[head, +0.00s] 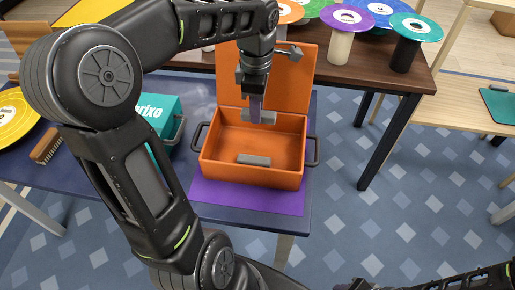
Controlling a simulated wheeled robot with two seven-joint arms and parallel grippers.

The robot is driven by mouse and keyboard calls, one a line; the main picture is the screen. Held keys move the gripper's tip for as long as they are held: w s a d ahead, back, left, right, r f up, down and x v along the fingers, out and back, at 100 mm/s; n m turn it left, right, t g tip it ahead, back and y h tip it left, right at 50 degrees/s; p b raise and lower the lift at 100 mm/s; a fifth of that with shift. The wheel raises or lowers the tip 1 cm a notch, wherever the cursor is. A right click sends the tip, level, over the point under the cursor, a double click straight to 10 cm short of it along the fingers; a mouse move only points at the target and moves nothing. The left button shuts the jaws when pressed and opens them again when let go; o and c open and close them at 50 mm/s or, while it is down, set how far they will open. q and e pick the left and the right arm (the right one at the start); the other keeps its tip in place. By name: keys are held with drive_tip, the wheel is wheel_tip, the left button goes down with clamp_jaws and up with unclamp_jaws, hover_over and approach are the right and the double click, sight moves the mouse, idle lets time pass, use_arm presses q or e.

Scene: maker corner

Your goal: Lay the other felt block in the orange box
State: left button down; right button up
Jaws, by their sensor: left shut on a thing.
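The orange box (212,172) stands open on a purple mat (248,198), with its lid (300,75) raised at the back. One grey felt block (253,159) lies flat inside on the floor of the box. My left gripper (258,112) points down over the box, near its back side. It is shut on another grey felt block (266,117), held above the box floor; the fingers partly hide it. My right arm shows only as dark links along the bottom right edge, and its gripper is out of the picture.
A teal box (165,107) stands left of the orange box, and a brush (46,146) and a yellow disc (14,115) lie farther left. Several coloured spools, one purple (346,18), stand on the brown table (390,82) behind. Black handles stick out at the orange box's sides.

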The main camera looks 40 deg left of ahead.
use_arm(q)
hover_over(257, 144)
drive_tip(key=shift+a+f, duration=0.1)
drive_tip(key=shift+f, duration=2.25)
drive_tip(key=shift+f+b, duration=0.55)
drive_tip(key=shift+f, duration=1.95)
drive_tip(key=shift+f, duration=0.25)
drive_tip(key=c, duration=1.2)
unclamp_jaws()
drive_tip(key=shift+r, duration=0.1)
drive_tip(key=shift+r, duration=0.1)
drive_tip(key=shift+r, duration=0.2)
wheel_tip(257, 144, up, 12)
drive_tip(key=shift+f+p, duration=0.15)
drive_tip(key=shift+p, duration=0.65)
